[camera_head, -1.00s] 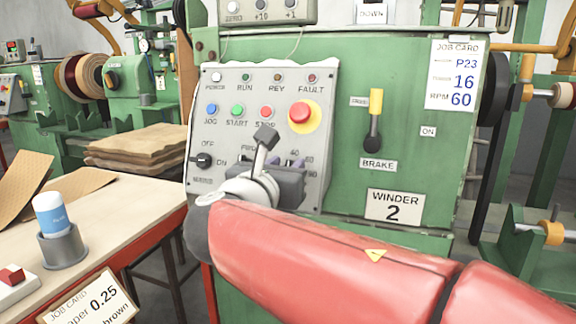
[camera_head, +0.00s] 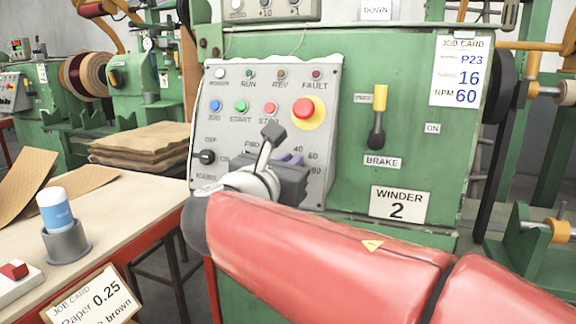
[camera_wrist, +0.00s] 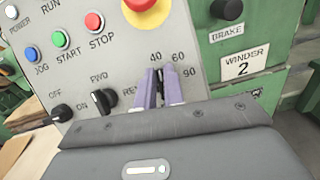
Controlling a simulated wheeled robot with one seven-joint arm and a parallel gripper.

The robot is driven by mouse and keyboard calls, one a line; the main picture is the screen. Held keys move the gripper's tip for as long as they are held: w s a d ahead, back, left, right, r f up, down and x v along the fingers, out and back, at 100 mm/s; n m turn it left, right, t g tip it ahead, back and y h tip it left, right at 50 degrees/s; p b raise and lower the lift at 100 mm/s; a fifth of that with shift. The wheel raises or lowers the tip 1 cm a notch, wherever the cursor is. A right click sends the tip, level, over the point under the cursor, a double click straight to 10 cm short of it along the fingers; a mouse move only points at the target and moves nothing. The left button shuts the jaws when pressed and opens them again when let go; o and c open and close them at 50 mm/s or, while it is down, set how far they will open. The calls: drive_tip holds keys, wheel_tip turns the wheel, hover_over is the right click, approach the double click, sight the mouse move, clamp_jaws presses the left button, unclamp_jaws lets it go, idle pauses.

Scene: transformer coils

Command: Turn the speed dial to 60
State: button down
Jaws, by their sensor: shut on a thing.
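The speed dial (camera_wrist: 160,76) is a small dark knob on the grey control panel (camera_head: 335,100), below and left of the 40, 60 and 90 marks. My gripper (camera_wrist: 159,82) is shut on it, with one pale purple finger on each side. Only a dark sliver of the dial shows between the fingers in the wrist view, and I cannot tell for sure which mark it points to. In the head view my gripper (camera_head: 290,158) and wrist cover the dial; the 40, 60 and 90 marks show to its right.
A FWD/REV selector (camera_wrist: 103,100) sits left of the fingers, and an OFF/ON switch (camera_wrist: 62,113) farther left. The red stop button (camera_head: 303,108) is above. The brake lever (camera_head: 378,115) is to the right. A job card (camera_head: 458,70) reads RPM 60.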

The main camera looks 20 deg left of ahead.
drive_tip(key=shift+d+f+m+g+h+b, duration=0.1)
drive_tip(key=shift+m+g+h+b, duration=0.5)
drive_tip(key=shift+m, duration=1.7)
drive_tip(key=shift+d+m+g+h+p, duration=0.25)
drive_tip(key=shift+m+h, duration=0.85)
drive_tip(key=shift+m, duration=1.2)
drive_tip(key=shift+a, duration=0.15)
drive_tip(key=c, duration=1.5)
unclamp_jaws()
drive_tip(key=v, duration=0.7)
drive_tip(key=shift+s+a, duration=0.2)
drive_tip(key=shift+s, duration=0.2)
